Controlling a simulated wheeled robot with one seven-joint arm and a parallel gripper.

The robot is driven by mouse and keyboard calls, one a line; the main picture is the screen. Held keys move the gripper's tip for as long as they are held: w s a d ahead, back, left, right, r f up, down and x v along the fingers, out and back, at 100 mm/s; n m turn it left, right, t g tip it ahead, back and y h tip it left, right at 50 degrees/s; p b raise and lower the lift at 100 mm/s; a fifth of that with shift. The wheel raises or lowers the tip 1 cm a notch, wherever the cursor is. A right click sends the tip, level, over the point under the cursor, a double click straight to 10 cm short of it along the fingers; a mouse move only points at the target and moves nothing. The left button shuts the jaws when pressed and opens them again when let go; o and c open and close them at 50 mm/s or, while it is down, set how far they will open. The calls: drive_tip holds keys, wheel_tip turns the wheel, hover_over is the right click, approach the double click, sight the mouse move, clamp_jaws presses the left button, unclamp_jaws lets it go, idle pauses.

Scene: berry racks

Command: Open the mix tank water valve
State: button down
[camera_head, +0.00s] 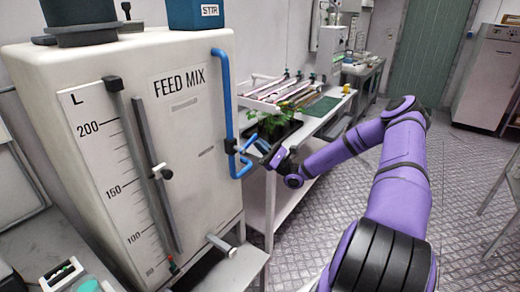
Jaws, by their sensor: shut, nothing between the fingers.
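The white mix tank (195,130), labelled FEED MIX, stands at the left. A blue water pipe (228,95) runs down its right side and bends back at the bottom. A black valve body (231,146) sits on the pipe, with a small blue lever (249,143) slanting up and right from it. My gripper (263,152) is shut and empty, just right of the lever at about its height. The view is too small to tell whether the fingers touch the lever.
A white bench with racks (285,90) and a green leafy plant (271,124) in a dark tray lies close behind my gripper. A metal spout (222,245) sticks out low on the tank. A level scale (105,170) is on its front.

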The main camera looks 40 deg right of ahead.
wheel_tip(320, 180, up, 2)
drive_tip(key=n+g+y, duration=0.2)
drive_tip(key=n+g, duration=0.2)
drive_tip(key=n, duration=0.1)
drive_tip(key=shift+r+n, duration=0.1)
drive_tip(key=shift+n, duration=0.2)
drive_tip(key=a+r+n+g, duration=0.1)
drive_tip(key=n+g, duration=0.1)
drive_tip(key=n, duration=0.1)
drive_tip(key=a+r+n+g, duration=0.1)
drive_tip(key=r+n+g, duration=0.1)
drive_tip(key=n+g, duration=0.1)
drive_tip(key=s+r+n+g+h, duration=0.1)
drive_tip(key=n+g, duration=0.1)
drive_tip(key=n, duration=0.2)
drive_tip(key=shift+a+r, duration=0.35)
drive_tip(key=shift+a, duration=0.05)
drive_tip(key=w+d+v, duration=0.1)
drive_tip(key=w+v, duration=0.1)
drive_tip(key=v, duration=1.1)
drive_tip(key=shift+w+f, duration=0.35)
drive_tip(key=shift+w, duration=0.05)
drive_tip(key=shift+d, duration=0.1)
